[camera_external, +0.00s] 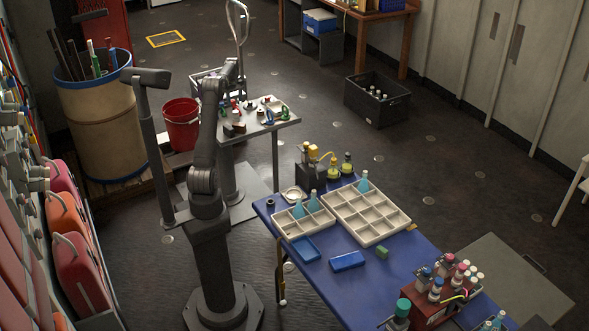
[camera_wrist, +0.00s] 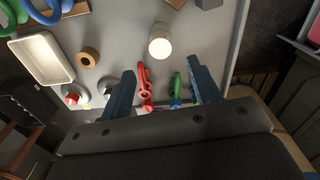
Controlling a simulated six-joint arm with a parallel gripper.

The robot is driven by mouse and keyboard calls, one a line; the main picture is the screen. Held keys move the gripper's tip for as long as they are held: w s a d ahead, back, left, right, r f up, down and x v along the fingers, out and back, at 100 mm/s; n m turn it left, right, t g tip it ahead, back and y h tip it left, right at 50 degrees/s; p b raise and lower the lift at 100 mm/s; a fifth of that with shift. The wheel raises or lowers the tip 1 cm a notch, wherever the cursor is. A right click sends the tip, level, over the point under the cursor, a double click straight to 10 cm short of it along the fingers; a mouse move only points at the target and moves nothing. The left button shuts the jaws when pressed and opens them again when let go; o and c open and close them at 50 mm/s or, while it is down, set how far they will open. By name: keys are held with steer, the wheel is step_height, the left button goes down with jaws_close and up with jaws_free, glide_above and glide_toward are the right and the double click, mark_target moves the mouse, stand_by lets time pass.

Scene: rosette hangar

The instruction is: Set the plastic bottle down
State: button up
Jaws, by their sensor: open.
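My gripper (camera_wrist: 163,92) is open above the small grey table (camera_external: 283,121), with nothing held between its fingers. Beyond the fingertips in the wrist view stands a pale round-topped item (camera_wrist: 160,42), seen from above; it could be a plastic bottle, but I cannot be sure. A small item with a red top (camera_wrist: 73,97) stands to the left of the fingers.
Red-handled (camera_wrist: 144,80) and green-handled (camera_wrist: 177,88) tools lie on the grey table between the fingers. A white dish (camera_wrist: 43,58) and a brown ring (camera_wrist: 88,57) lie to the left. A red bucket (camera_external: 181,124) stands beside the table. Several tray compartments are empty.

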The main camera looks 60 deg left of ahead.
stand_by(0.3)
steer(key=s+d+n+t+h, duration=0.1)
steer(key=d+n+t, duration=0.1)
steer(key=s+d+f+n+t+h, duration=0.1)
steer(key=d+n+t, duration=0.1)
steer(key=t, duration=0.1)
steer(key=s+d+f+n+t, duration=0.1)
steer(key=d+n+t, duration=0.1)
steer(key=shift+f+t+h, duration=0.25)
steer(key=shift+t+h, duration=0.05)
steer(key=shift+h, duration=0.1)
steer(key=s+r+n+t+y, duration=0.1)
steer(key=s+n+t+y, duration=0.1)
steer(key=s+n+t, duration=0.35)
steer(key=n+y, duration=0.6)
steer(key=n, duration=0.4)
glide_toward(235, 112)
steer(key=shift+m+g, duration=0.25)
steer(key=x, duration=0.5)
steer(key=shift+w+a+r, duration=0.15)
steer(key=shift+w+r, duration=0.05)
steer(key=shift+w, duration=0.25)
steer(key=x, duration=0.5)
steer(key=shift+f, duration=0.15)
steer(key=shift+c, duration=0.5)
